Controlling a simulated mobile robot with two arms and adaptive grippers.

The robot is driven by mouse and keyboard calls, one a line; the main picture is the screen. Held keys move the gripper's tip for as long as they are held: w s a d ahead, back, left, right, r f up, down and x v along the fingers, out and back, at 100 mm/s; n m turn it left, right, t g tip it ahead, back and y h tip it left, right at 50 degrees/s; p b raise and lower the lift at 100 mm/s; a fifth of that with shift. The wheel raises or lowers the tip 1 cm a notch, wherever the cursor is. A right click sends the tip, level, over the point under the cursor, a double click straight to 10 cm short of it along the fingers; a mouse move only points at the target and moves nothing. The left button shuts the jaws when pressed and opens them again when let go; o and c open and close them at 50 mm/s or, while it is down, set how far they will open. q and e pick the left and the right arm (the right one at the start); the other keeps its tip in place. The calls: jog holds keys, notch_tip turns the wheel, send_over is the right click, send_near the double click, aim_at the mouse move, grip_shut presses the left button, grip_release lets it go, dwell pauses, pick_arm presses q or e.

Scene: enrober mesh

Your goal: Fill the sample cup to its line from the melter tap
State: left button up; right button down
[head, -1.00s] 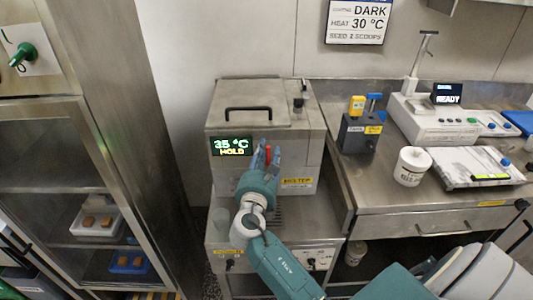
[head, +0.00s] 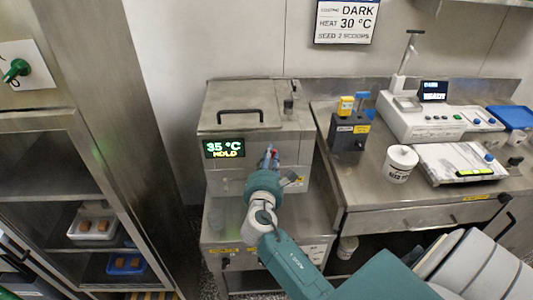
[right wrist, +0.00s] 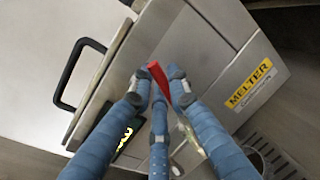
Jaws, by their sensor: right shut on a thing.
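The melter (head: 235,170) is a steel box with a lid handle and a lit display reading 35 °C HOLD. My right gripper (head: 270,156) is at its front, its blue fingers shut on the red tap handle (right wrist: 157,77). The handle sticks out between the fingertips in the right wrist view. A clear cup (head: 217,222) stands on the steel ledge below, at the left; its fill line and contents cannot be made out. A rounded rim (right wrist: 258,156) shows beside the drip grate in the right wrist view, partly hidden by a finger. My left gripper is out of view.
A drip grate (right wrist: 277,153) lies below the tap. The bench (head: 365,195) at right holds a white tub (head: 402,163), a grey block with yellow and blue tools (head: 349,131) and a white device (head: 425,118) reading READY. A steel rack (head: 60,190) stands at left.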

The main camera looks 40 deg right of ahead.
jog(key=c, duration=1.7)
grip_release()
jog(key=v, duration=1.2)
jog(key=shift+s+f, duration=0.1)
